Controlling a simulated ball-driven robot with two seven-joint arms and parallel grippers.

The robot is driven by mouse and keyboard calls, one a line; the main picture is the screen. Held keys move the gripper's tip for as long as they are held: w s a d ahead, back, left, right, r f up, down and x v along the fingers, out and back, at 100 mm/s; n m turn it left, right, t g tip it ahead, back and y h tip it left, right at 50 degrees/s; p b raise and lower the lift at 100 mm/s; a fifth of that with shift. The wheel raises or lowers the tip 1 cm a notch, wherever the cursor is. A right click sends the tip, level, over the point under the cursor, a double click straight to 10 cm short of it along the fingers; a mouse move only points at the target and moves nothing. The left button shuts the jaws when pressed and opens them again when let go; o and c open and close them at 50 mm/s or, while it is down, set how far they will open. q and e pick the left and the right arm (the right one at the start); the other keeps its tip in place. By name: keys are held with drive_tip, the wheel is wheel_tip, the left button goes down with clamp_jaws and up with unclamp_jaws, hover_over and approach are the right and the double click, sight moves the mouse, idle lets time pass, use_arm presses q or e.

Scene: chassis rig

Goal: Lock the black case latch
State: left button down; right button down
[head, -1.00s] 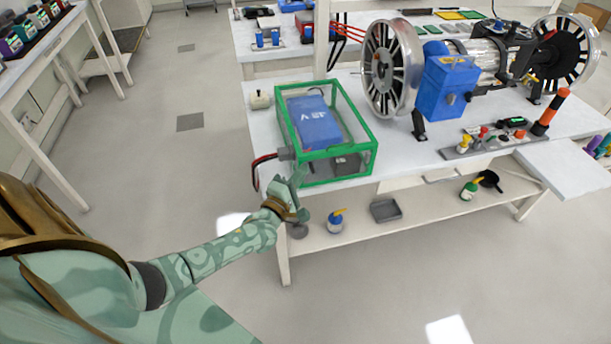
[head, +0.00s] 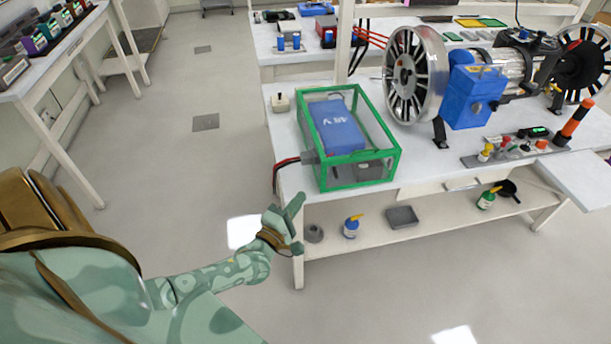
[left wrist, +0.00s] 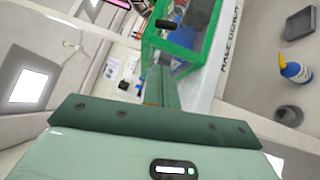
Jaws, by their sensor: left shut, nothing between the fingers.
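A clear case with a green frame (head: 393,156) stands on the near left part of the white bench, with a blue 48V battery (head: 338,130) inside. A dark grey block (head: 308,157) with red and black cables sits at its left front corner. Dark parts show low at the front, but I cannot tell which is the latch. My left gripper (head: 298,199) is shut and empty, below and left of the case's front corner, apart from it. In the left wrist view its shut fingers (left wrist: 156,78) point toward the green frame (left wrist: 178,50). My right gripper is not in view.
A silver motor with a blue box (head: 470,92) and spoked wheels stands right of the case. A small switch box (head: 281,102) sits behind left. The lower shelf holds a blue bottle (head: 351,228) and a grey tray (head: 402,216). The floor left of the bench is clear.

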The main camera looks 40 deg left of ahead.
use_arm(q)
drive_tip(key=s, duration=0.4)
drive_tip(key=shift+d+f, duration=0.1)
drive_tip(key=shift+f, duration=0.2)
